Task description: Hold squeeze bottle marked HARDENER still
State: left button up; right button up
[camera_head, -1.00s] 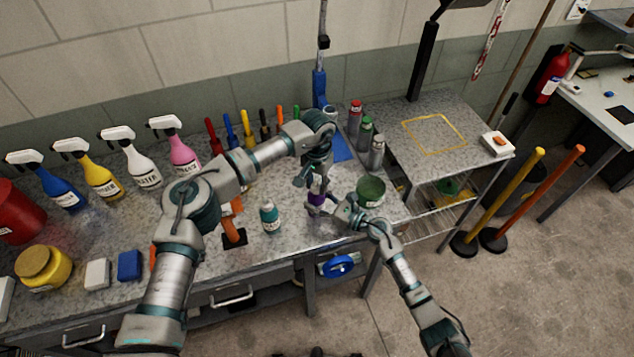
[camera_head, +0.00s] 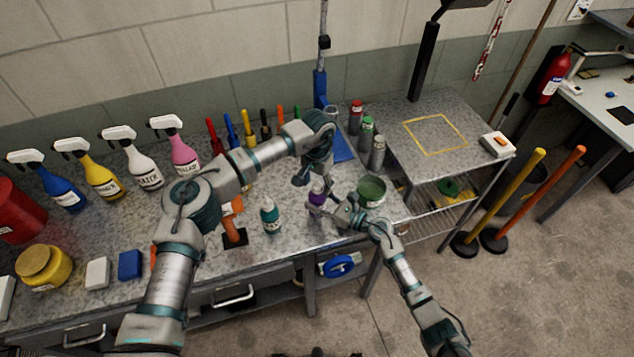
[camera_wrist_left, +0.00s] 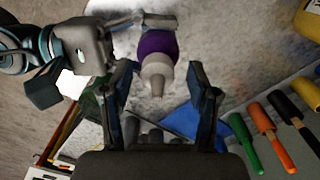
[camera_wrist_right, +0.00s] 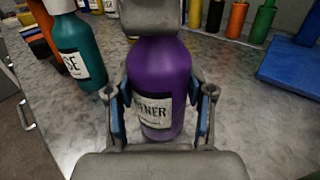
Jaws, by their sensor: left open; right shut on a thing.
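The purple squeeze bottle (camera_head: 316,199) with a pale nozzle is near the front right of the workbench. In the right wrist view, its label on the bottle (camera_wrist_right: 163,60) ends in "ENER"; the rest is hidden. My right gripper (camera_wrist_right: 162,112) is shut around the bottle's body, one finger on each side. In the head view, the right gripper (camera_head: 322,208) reaches it from the right. My left gripper (camera_head: 307,180) is just above the bottle. In the left wrist view, the left gripper (camera_wrist_left: 160,84) is open, with the nozzle (camera_wrist_left: 157,82) between its fingers and gaps on both sides.
A teal bottle (camera_head: 270,216) and an orange-handled tool (camera_head: 233,225) stand to the left. A green can (camera_head: 371,190) is close behind the right gripper. Spray bottles and several coloured handles line the back. A side table (camera_head: 462,140) is at right.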

pick_arm(q)
notch_tip(320, 180, up, 12)
jog(key=shift+w+d, duration=0.15)
dwell(0.3)
jog(key=shift+f, duration=0.1)
pick_arm(e)
jog(key=o, duration=1.4)
jog(key=shift+c, duration=0.2)
